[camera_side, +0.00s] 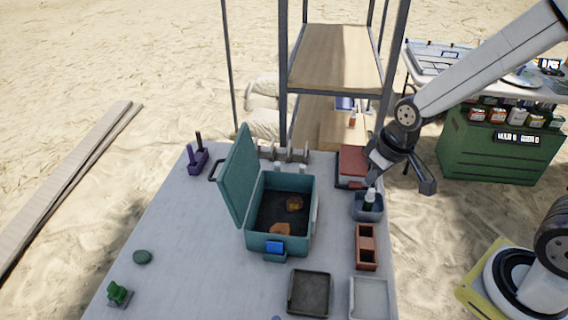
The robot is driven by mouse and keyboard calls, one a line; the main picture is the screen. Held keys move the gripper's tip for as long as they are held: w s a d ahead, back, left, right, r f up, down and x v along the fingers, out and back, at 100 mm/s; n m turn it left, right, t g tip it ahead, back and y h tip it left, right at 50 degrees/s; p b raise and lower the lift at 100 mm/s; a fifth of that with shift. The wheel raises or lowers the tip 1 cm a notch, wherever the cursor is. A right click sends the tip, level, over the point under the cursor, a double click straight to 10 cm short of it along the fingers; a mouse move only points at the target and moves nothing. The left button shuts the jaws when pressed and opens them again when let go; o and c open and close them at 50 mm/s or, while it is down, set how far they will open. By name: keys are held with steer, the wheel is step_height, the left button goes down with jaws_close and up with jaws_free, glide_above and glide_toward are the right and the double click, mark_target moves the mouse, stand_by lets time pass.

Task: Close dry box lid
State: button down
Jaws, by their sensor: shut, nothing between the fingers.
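The teal dry box (302,243) stands on the table with its lid (239,176) open, tilted up at the left side and hinged along the left edge. A dark handle shows on the lid's outer left side. Inside the dark interior lie two orange-brown pieces (294,203). A blue latch (274,248) is on the box's front wall. My gripper (376,172) is to the right of the box, above a small blue-grey bin, apart from the lid. It is shut and holds nothing.
The blue-grey bin (379,213) holds a small bottle (369,199). A shelf rack (283,90) rises behind. The table's left side is mostly clear.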

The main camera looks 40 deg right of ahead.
steer(key=w+a+r+n+t+y, duration=0.1)
steer(key=w+a+n, duration=0.1)
steer(key=w+a, duration=0.45)
steer(key=w+a+r+n+y, duration=0.1)
steer(key=w+a+n, duration=0.15)
steer(key=w, duration=0.65)
steer(key=r+n+t+y, duration=0.1)
steer(key=n+t+y, duration=0.1)
steer(key=n+y, duration=0.15)
glide_above(235, 173)
steer(key=a, duration=0.4)
steer(key=shift+w+h, duration=0.25)
steer(key=shift+w, duration=0.1)
steer(key=shift+f, duration=0.15)
step_height(235, 173, down, 8)
steer(key=w+a, duration=0.1)
steer(key=shift+w+a+r, duration=0.2)
steer(key=shift+w+r, duration=0.05)
steer(key=shift+w, duration=0.05)
